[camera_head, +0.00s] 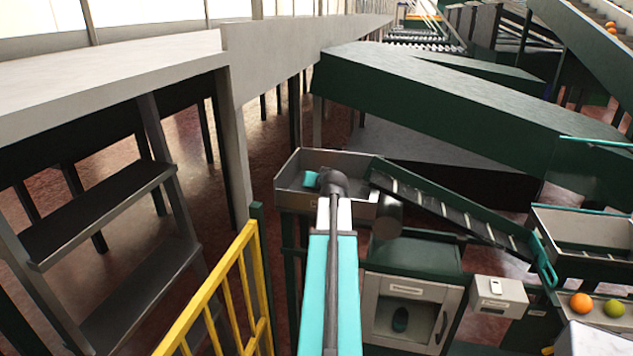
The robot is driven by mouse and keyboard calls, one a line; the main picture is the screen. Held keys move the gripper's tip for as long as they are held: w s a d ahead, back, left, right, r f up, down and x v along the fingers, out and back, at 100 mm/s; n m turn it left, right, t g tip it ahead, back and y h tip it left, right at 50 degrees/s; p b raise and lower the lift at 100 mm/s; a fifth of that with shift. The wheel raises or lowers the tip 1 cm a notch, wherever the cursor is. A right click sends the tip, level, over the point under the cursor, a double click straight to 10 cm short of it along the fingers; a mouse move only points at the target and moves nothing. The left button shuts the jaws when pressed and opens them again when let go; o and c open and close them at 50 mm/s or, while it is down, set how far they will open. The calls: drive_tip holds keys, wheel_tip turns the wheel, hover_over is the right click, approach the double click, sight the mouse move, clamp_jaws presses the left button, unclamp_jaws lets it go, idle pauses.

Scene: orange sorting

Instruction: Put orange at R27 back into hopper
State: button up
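An orange fruit (581,303) sits at the lower right, beside a yellow-green fruit (613,308). No R27 label is readable. A grey open bin (360,165), possibly the hopper, stands in the middle at the top of a sloping conveyor. My teal and white arm reaches up from the bottom edge, and its dark end joint overlaps this bin. A small teal part (310,179) shows at the bin, likely part of my arm's end. My gripper's fingers cannot be made out, and I see no fruit at the arm's end.
The sloping conveyor (450,212) runs down right to another grey tray (590,228). Below are a cabinet with a glass door (408,312) and a small white box (499,293). A yellow railing (210,300) and steps (100,215) stand left. Large green chutes (450,105) fill the back.

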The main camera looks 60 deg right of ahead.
drive_tip(key=shift+f, duration=0.2)
drive_tip(key=o, duration=1.1)
drive_tip(key=shift+s+a+r, duration=0.15)
drive_tip(key=shift+s+a, duration=0.2)
drive_tip(key=b+v, duration=0.1)
drive_tip(key=v, duration=0.3)
drive_tip(key=b+v, duration=0.1)
drive_tip(key=v, duration=0.3)
drive_tip(key=b+v, duration=0.2)
drive_tip(key=v, duration=0.2)
drive_tip(key=shift+s+a+r, duration=0.1)
drive_tip(key=shift+a+r, duration=0.1)
drive_tip(key=shift+r, duration=0.3)
drive_tip(key=shift+c, duration=0.4)
